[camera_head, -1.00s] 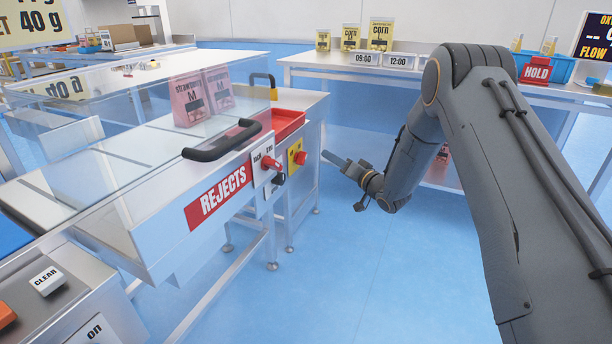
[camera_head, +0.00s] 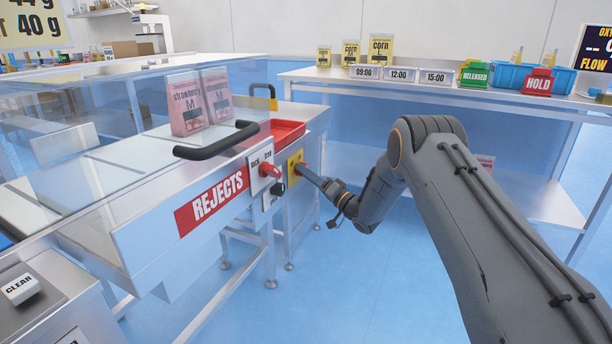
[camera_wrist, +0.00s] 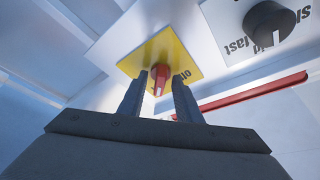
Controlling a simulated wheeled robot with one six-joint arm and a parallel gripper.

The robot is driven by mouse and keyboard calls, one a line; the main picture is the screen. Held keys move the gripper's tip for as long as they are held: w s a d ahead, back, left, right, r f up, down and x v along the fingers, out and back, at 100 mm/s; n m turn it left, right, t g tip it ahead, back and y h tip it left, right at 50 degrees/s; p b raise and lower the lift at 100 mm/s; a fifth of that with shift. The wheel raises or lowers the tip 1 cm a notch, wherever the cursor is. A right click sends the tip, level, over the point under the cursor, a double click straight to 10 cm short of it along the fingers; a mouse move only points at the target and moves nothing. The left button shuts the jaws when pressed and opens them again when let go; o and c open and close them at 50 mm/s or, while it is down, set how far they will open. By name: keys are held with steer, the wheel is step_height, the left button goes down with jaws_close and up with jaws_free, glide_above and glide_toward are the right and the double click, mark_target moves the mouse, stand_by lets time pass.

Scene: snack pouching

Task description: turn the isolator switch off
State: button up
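The isolator switch is a red rotary knob (camera_wrist: 160,74) on a yellow plate (camera_wrist: 178,50), fixed to the side of the metal machine. In the head view the yellow plate (camera_head: 294,160) sits right of the REJECTS panel, and my gripper partly covers the knob. My gripper (camera_wrist: 160,84) is open, with one finger on each side of the knob's lower part in the wrist view. I cannot tell whether the fingers touch it. In the head view my gripper (camera_head: 308,172) reaches in from the right. The knob's white mark points toward my gripper in the wrist view.
A red lock knob (camera_head: 270,168) sits left of the yellow plate. A black slow-fast dial (camera_wrist: 268,22) is close by in the wrist view. The black handle (camera_head: 216,142) juts out above the REJECTS sign (camera_head: 212,200). Open blue floor (camera_head: 340,285) lies below my arm.

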steer(key=shift+w+a, duration=0.1)
steer(key=c, duration=0.7)
steer(key=shift+n+b, duration=0.35)
steer(key=shift+n, duration=0.15)
steer(key=n+g+y+b, duration=0.1)
steer(key=n+g+b, duration=0.2)
steer(key=n, duration=0.5)
steer(key=n+g+y+b, duration=0.1)
steer(key=n+g+b, duration=0.3)
steer(key=n, duration=0.4)
steer(key=w+n+g+y+b, duration=0.1)
steer(key=n+g+y+b, duration=0.1)
steer(key=n+g+b, duration=0.2)
steer(key=shift+d+n+b, duration=0.15)
steer(key=shift+n+b, duration=0.35)
steer(key=shift+n, duration=0.6)
steer(key=shift+d+n+b, duration=0.1)
steer(key=shift+n+b, duration=0.4)
steer(key=shift+n, duration=0.6)
